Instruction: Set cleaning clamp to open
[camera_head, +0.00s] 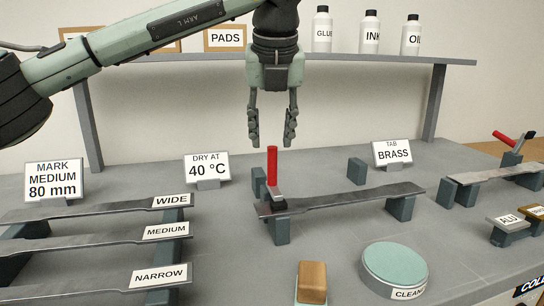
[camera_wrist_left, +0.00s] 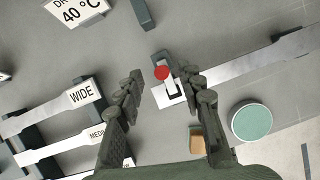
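The cleaning clamp with its red handle (camera_head: 272,166) stands upright at the left end of a grey metal specimen (camera_head: 350,199) lying on dark blocks. In the left wrist view the red handle top (camera_wrist_left: 162,73) shows between the fingers, a little beyond their tips. My left gripper (camera_head: 271,142) is open and empty, pointing down directly above the handle. Its fingers stand on both sides of the handle's line, with the tips just above the handle's top. Whether they touch it cannot be told. My right gripper is not in view.
Left of the clamp, WIDE, MEDIUM and NARROW specimens (camera_head: 91,238) lie on a rack. A round green pad (camera_head: 395,263) and a brown block (camera_head: 312,280) are in front. Another red-handled clamp (camera_head: 506,138) is at far right. A shelf (camera_head: 350,58) with bottles stands behind.

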